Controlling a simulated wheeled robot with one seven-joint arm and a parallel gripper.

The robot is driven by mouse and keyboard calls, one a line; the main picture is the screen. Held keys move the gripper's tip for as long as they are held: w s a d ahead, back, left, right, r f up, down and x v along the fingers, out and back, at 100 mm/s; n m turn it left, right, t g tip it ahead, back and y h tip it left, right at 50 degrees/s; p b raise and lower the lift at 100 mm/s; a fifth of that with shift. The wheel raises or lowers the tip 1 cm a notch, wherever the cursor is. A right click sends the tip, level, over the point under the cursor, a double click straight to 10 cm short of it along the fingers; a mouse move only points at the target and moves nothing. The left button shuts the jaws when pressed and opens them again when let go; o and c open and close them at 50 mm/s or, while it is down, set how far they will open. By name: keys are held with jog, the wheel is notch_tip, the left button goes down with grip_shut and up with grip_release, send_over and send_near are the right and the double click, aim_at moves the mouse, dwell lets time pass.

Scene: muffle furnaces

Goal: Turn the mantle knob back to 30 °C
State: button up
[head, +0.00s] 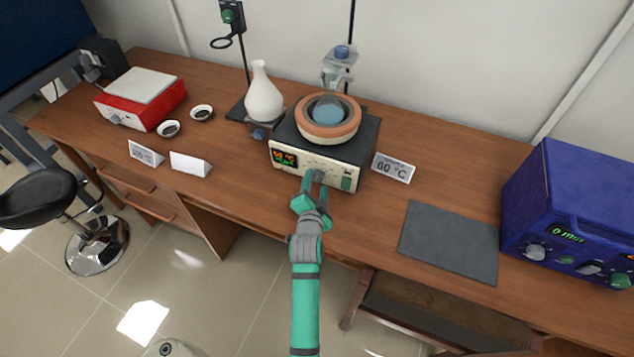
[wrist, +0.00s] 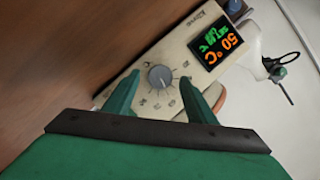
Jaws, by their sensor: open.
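The heating mantle (head: 352,148) stands on the bench with its cream control panel facing me and a terracotta-coloured bowl on top. In the wrist view the grey mantle knob (wrist: 160,78) sits in a ring of printed marks. The mantle display (wrist: 224,42) shows 50 °C in orange, with a smaller green set line I cannot read surely. My gripper (head: 314,178) is at the panel's front. In the wrist view my gripper (wrist: 162,88) has its two green fingers apart, one on each side of the knob, with visible gaps. Whether they reach the knob's depth I cannot tell.
A white flask (head: 263,95) stands behind left, a red hotplate (head: 142,100) far left. A grey mat (head: 449,241) and a blue device (head: 575,205) are at right. A brown seat (head: 440,312) is below the bench edge.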

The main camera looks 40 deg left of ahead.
jog(key=shift+w+a+f, duration=0.1)
jog(key=shift+w+a, duration=0.15)
jog(key=shift+w, duration=0.25)
jog(key=c, duration=1)
jog(key=shift+c, duration=0.2)
